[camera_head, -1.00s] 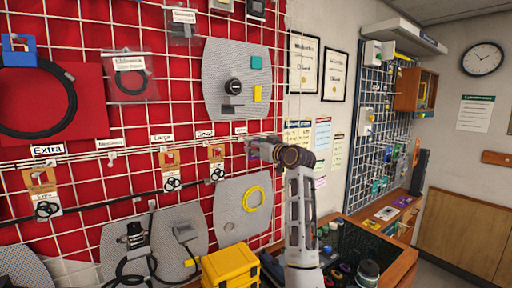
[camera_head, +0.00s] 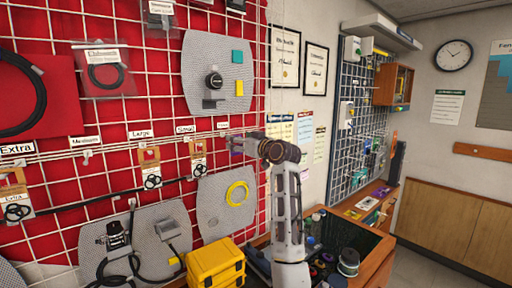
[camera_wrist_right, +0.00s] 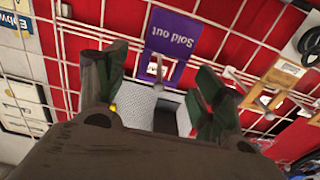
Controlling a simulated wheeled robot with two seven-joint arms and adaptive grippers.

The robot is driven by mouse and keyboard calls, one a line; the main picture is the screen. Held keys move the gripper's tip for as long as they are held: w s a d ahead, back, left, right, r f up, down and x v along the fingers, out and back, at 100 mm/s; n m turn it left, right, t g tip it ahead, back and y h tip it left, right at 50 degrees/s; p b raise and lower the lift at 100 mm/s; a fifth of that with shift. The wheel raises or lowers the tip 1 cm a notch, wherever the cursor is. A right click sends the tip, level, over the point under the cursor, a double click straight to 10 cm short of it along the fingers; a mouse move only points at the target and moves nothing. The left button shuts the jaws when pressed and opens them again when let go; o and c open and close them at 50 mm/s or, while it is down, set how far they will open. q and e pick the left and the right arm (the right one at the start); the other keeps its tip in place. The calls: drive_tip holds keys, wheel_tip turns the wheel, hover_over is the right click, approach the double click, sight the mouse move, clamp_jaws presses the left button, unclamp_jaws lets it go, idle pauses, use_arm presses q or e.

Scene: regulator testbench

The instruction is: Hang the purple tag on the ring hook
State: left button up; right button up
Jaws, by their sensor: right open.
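The purple tag (camera_wrist_right: 172,35), printed "Sold out", shows upside down in the right wrist view against the red wall and white grid. A thin metal hook (camera_wrist_right: 157,68) meets its slotted end, and the tag appears to hang there. My right gripper (camera_wrist_right: 160,78) is open, its two dark fingers spread on either side of the hook, clear of the tag's printed face. In the head view the right gripper (camera_head: 240,142) is at the grid's right end, and only a sliver of purple shows by it. My left gripper is not in view.
Orange-brown cards with black rings (camera_head: 149,165) hang on hooks to the left, under size labels. A yellow box (camera_head: 215,262) stands below. A grey panel with a yellow ring (camera_head: 237,193) hangs under my right wrist. A wooden bench (camera_head: 375,255) is at right.

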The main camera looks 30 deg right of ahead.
drive_tip(key=s+d, duration=0.1)
drive_tip(key=s, duration=0.9)
drive_tip(key=shift+s+d, duration=0.2)
idle(0.7)
